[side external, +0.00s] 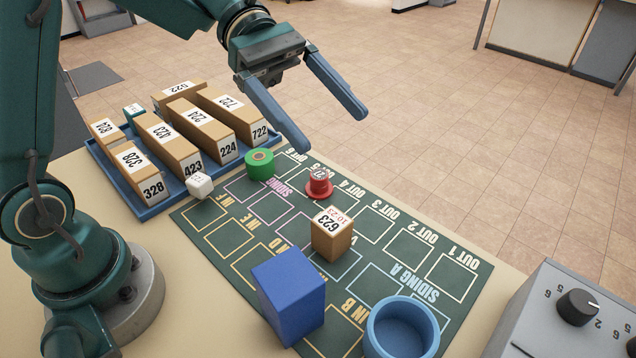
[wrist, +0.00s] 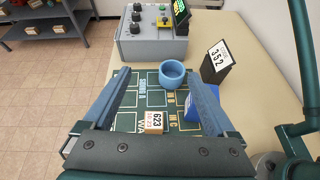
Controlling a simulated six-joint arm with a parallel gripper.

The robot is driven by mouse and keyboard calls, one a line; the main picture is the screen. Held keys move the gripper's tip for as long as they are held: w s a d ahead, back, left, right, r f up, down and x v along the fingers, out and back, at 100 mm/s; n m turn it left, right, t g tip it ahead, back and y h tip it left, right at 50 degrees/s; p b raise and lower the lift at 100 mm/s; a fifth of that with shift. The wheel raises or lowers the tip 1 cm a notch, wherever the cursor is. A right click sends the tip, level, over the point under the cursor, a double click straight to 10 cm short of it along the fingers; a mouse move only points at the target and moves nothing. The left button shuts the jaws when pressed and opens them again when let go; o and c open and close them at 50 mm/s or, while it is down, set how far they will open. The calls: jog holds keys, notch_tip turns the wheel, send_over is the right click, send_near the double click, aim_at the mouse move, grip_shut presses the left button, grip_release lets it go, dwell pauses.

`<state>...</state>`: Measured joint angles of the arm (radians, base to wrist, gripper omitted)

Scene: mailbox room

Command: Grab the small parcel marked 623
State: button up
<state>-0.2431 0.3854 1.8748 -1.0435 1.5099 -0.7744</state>
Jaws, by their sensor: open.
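The small parcel marked 623 (side external: 332,236) is a brown box with a white top label reading 623 and red figures. It stands on the green mat (side external: 222,238), behind the blue block. In the wrist view the parcel (wrist: 154,122) shows low between the fingers, label up. My gripper (side external: 331,131) is open and empty, high above the far side of the mat, with its blue fingers wide apart. It is up and apart from the parcel. In the wrist view both fingers of my gripper (wrist: 161,98) frame the mat.
A blue block (side external: 289,297) and a blue cup (side external: 402,328) stand near the parcel. A red piece (side external: 319,183), green cylinder (side external: 260,162) and white die (side external: 199,186) are nearby. A blue tray (side external: 152,211) holds several parcels. A grey control box (side external: 560,310) stands at right.

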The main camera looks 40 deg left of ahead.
jog(key=n, duration=0.1)
send_near(343, 236)
jog(key=shift+h, duration=0.3)
jog(key=x, duration=0.5)
jog(key=shift+d+f, duration=0.25)
jog(key=shift+f, duration=0.2)
jog(key=shift+x, duration=2.45)
grip_shut()
